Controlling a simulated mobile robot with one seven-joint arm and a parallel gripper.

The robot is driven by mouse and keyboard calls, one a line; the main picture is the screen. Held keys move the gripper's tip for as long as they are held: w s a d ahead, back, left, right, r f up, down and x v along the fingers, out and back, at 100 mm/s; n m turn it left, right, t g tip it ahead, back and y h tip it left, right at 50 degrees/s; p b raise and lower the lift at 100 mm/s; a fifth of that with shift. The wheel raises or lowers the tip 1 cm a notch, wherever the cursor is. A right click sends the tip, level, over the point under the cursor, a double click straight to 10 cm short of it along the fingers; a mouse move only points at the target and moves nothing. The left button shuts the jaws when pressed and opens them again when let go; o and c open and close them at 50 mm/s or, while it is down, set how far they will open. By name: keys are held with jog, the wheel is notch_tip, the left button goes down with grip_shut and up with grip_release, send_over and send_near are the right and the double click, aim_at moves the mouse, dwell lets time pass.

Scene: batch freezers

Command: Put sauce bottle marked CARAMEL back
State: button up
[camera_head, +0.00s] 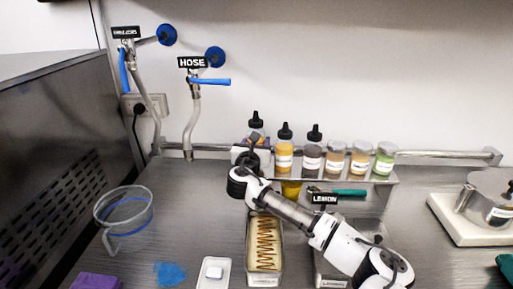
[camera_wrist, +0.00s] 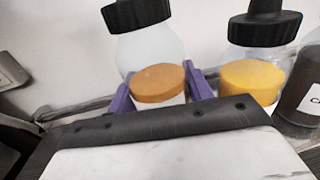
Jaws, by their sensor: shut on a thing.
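A sauce bottle (camera_wrist: 158,48) with a black cap and brown-orange sauce stands between the purple fingers of my gripper (camera_wrist: 162,88) in the wrist view. My gripper is shut on it. In the head view this bottle (camera_head: 257,124) is at the left end of the bottle shelf (camera_head: 350,178), its cap higher than its neighbours' caps. My gripper (camera_head: 256,142) and wrist hide its lower part, so I cannot tell whether it touches the shelf. Its label is not readable. A yellow sauce bottle (camera_head: 284,158) and a dark sauce bottle (camera_head: 312,158) stand just to its right.
Several lidded jars (camera_head: 360,160) fill the shelf's right part. Below my arm are a tub with zigzag sauce (camera_head: 250,240) and a LEMON sign (camera_head: 325,199). A clear round container (camera_head: 124,212) stands left. A hose (camera_head: 192,125) hangs on the wall. A pot (camera_head: 485,198) stands right.

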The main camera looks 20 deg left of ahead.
jog(key=shift+f, duration=1.2)
jog(key=shift+f, duration=0.2)
jog(key=o, duration=1)
